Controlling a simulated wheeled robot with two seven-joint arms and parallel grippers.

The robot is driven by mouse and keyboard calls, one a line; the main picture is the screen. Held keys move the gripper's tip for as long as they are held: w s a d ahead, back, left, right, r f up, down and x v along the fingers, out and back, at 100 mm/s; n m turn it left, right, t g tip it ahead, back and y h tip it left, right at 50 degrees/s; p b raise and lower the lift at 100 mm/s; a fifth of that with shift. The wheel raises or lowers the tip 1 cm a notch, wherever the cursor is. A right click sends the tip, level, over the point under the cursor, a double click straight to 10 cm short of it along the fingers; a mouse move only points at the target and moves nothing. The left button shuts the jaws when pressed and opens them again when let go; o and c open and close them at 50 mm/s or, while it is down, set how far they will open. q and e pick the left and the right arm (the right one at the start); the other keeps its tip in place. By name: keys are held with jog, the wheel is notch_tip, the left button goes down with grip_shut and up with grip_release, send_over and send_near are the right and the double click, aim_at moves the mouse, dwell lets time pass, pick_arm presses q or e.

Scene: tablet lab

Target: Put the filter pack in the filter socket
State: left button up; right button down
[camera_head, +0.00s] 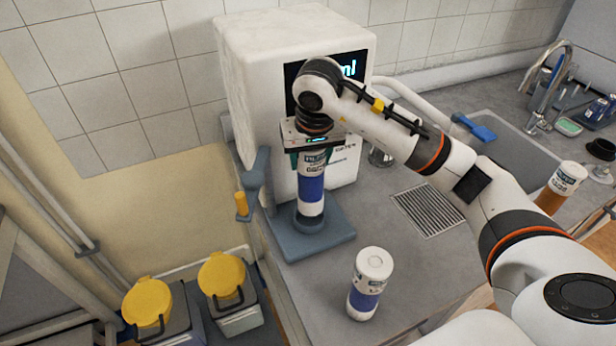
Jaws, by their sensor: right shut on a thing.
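The filter pack (311,190) is a white and blue cylinder with a printed label. It stands upright in my right gripper (314,150), which is shut on its upper end. The pack's lower end is at the round blue-grey filter socket (309,222) on a square base in front of the white machine. I cannot tell whether the pack's bottom is inside the socket or just above it. My right arm comes in from the right and hides part of the machine's screen. My left gripper is not in view.
A similar white and blue cylinder (369,284) stands on the grey counter near its front edge. The white machine (262,70) stands behind the socket. A drain grille (428,208), sink (510,150) and white-and-orange cylinder (563,182) are to the right. Yellow-lidded bins (222,274) stand below left.

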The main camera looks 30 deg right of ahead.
jog(key=shift+f, duration=0.35)
jog(key=x, duration=0.2)
jog(key=p+x, duration=0.1)
jog(key=shift+s+a+f, duration=0.2)
jog(key=shift+a+f, duration=0.05)
jog(key=shift+f, duration=0.45)
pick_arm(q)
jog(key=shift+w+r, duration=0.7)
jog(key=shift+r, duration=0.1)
pick_arm(e)
jog(key=shift+d, duration=0.1)
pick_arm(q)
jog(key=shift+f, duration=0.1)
pick_arm(e)
jog(key=shift+f, duration=0.1)
jog(key=shift+f, duration=0.15)
jog(key=c, duration=0.6)
grip_release()
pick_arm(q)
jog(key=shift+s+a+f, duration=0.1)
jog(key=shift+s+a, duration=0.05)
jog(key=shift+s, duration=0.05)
pick_arm(e)
jog(key=shift+o, duration=0.2)
